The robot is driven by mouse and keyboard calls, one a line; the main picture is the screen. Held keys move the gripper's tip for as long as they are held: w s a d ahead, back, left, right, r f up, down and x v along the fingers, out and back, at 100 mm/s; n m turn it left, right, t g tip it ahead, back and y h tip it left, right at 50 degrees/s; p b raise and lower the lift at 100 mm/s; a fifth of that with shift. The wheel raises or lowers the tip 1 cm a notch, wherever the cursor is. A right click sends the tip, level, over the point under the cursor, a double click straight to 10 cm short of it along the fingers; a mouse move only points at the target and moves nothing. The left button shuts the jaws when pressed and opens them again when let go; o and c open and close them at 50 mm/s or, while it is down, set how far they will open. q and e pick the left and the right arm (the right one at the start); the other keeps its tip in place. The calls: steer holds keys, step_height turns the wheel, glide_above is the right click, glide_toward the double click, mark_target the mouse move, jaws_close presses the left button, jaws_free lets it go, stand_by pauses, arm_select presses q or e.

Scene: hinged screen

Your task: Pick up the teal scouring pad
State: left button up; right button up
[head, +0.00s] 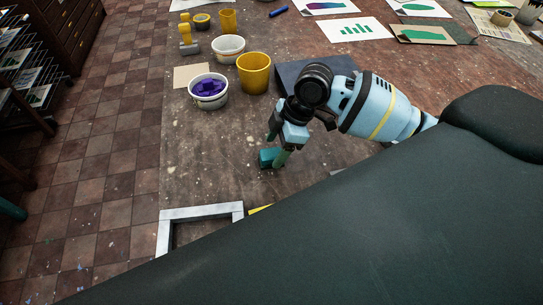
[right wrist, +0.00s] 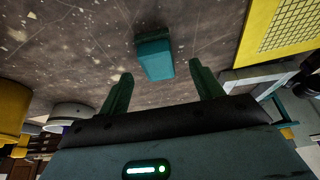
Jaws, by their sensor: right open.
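The teal scouring pad (head: 267,158) is a small block on the stained work table (head: 215,145). In the right wrist view, the pad (right wrist: 155,57) lies ahead of my right gripper, roughly between the lines of its two fingers. My right gripper (head: 276,149) is open and empty, pointing down close to the pad. In the head view a finger overlaps the pad's right side; I cannot tell whether they touch. My left gripper is not in view.
A white bowl of purple pieces (head: 209,103), a yellow cup (head: 254,85) and another white bowl (head: 228,56) stand beyond the gripper to the left. A pale frame (head: 200,212) lies near the front. A yellow-edged mesh screen (right wrist: 285,25) shows right in the wrist view.

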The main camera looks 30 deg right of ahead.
mark_target(272, 153)
steer(key=shift+x, duration=1.7)
steer(key=shift+w, duration=0.15)
steer(key=c, duration=1.1)
steer(key=shift+o, duration=0.2)
steer(key=shift+r, duration=0.1)
steer(key=shift+r, duration=0.45)
steer(key=r, duration=0.1)
steer(key=s+r, duration=0.1)
steer(key=shift+a+r, duration=0.1)
steer(key=shift+r, duration=0.2)
steer(key=s+a, duration=0.1)
steer(key=s, duration=0.3)
steer(key=s+a+r, duration=0.1)
steer(key=s+a, duration=0.1)
steer(key=s, duration=0.3)
steer(key=s+a, duration=0.1)
steer(key=s, duration=0.4)
steer(key=shift+s+a+r, duration=0.15)
steer(key=shift+s+r, duration=0.05)
